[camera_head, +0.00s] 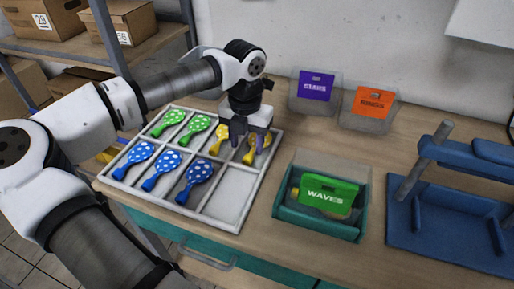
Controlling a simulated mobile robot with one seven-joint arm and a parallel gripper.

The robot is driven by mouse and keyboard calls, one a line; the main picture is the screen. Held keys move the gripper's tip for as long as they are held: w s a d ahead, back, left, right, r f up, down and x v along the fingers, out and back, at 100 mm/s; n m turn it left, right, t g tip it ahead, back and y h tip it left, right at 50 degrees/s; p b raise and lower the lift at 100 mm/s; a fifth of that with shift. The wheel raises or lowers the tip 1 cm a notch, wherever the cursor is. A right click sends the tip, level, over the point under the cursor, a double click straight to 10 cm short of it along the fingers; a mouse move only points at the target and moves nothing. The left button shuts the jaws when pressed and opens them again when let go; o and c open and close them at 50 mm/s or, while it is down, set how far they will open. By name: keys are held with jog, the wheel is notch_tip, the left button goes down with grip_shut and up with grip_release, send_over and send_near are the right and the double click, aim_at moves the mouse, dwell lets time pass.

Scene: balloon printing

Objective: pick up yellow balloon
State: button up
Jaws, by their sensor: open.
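Two yellow balloons lie in the back right compartment of a white divided tray (228,215). The left yellow balloon (216,143) shows partly beside my gripper. The right yellow balloon (258,146) is partly covered by my gripper. My gripper (242,150) points down over that compartment, with its fingers apart at the balloons. Nothing is clearly held between the fingers. I cannot tell whether the fingertips touch a balloon.
Green balloons (170,122) and blue balloons (162,168) fill other compartments. The front right compartment is empty. A teal box with a green WAVES label (327,195) stands right of the tray. Purple (316,86) and orange (373,103) labelled bins stand behind. A blue press (450,225) is at right.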

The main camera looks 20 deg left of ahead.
aim_at(248, 156)
notch_tip(248, 156, down, 5)
jog(key=shift+w+b, duration=0.15)
jog(key=shift+b, duration=0.75)
jog(key=shift+r, duration=0.1)
jog(key=c, duration=0.9)
